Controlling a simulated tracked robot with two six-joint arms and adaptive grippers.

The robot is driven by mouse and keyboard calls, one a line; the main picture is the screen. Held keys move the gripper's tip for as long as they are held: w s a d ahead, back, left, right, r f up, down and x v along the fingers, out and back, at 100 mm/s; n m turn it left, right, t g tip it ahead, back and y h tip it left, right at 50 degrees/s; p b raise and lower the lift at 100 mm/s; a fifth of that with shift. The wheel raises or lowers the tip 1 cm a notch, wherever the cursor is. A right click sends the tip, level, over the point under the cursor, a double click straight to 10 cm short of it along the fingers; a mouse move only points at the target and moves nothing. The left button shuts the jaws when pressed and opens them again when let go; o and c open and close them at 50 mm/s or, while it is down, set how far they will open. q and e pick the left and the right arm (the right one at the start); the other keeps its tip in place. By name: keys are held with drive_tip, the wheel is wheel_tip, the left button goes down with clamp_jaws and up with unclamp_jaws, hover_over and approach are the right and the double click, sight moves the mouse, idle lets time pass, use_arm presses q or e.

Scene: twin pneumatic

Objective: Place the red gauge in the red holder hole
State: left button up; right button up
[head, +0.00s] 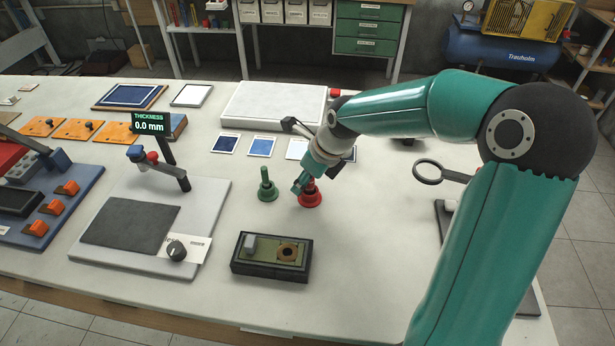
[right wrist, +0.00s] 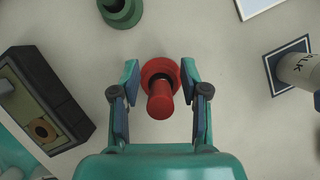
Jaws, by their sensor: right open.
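The red gauge (head: 311,198) is a red cylinder over a wider round red base on the white table, partly hidden by my right gripper (head: 303,184) in the head view. In the right wrist view, the gauge (right wrist: 160,101) lies between the spread fingers of my right gripper (right wrist: 158,80), with a gap on both sides. The gripper is open and empty. I cannot tell whether the round red base (right wrist: 160,70) is part of the gauge or a separate holder. No empty red hole shows. My left gripper is not in view.
A green gauge-like piece (head: 267,187) stands just left of the red one. A black box (head: 270,268) with a brown-ringed hole stands in front. A magnifying glass (head: 428,172) is to the right. Blue sample cards (head: 262,146) lie behind. Open table lies around the red piece's front.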

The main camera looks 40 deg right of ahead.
drive_tip(key=v, duration=1.2)
drive_tip(key=shift+r, duration=0.15)
